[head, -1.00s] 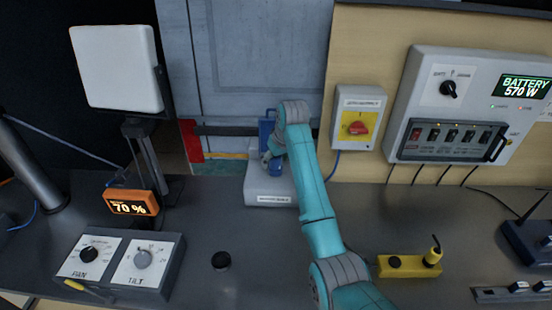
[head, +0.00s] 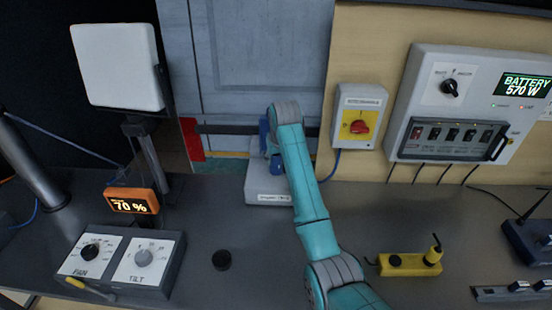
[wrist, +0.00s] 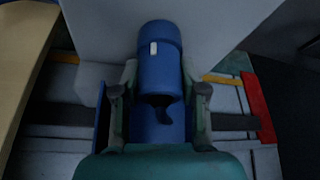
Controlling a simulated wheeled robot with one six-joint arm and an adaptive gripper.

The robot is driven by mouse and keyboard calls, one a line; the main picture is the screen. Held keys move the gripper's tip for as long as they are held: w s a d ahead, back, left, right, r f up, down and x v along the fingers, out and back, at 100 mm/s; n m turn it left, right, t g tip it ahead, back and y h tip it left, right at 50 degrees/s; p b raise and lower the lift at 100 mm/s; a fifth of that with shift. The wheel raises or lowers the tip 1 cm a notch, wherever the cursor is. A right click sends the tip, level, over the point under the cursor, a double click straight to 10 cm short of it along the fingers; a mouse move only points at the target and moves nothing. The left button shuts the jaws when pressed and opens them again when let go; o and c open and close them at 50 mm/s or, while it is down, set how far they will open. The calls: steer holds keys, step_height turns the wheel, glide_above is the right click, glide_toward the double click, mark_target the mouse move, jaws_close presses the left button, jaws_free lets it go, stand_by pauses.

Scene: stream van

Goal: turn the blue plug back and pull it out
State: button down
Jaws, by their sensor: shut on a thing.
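The blue plug (wrist: 160,62) is a cylinder with a white mark on its side; in the wrist view it runs from the pale box (wrist: 218,30) back between my fingers. My gripper (wrist: 160,97) is shut on it, one finger on each side. In the head view the blue plug (head: 276,165) shows as a small blue piece at the pale box (head: 268,190), which stands on the counter against the grey door panel. My arm hides much of the gripper there. Whether the plug's front end is still seated in the box I cannot tell.
A yellow block (head: 410,264), a black cap (head: 221,260) and the pan and tilt box (head: 122,262) are on the counter. A white panel (head: 117,66) stands at left.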

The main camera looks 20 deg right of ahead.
stand_by(0.3)
steer(key=shift+m+h, duration=0.6)
steer(key=shift+m, duration=1)
steer(key=shift+a+m+h, duration=0.1)
steer(key=shift+m+h, duration=0.2)
steer(key=shift+m, duration=0.5)
steer(key=shift+m+g, duration=0.3)
steer(key=shift+m, duration=0.4)
steer(key=shift+r+h, duration=0.3)
steer(key=shift+r, duration=1.45)
steer(key=shift+r, duration=1.45)
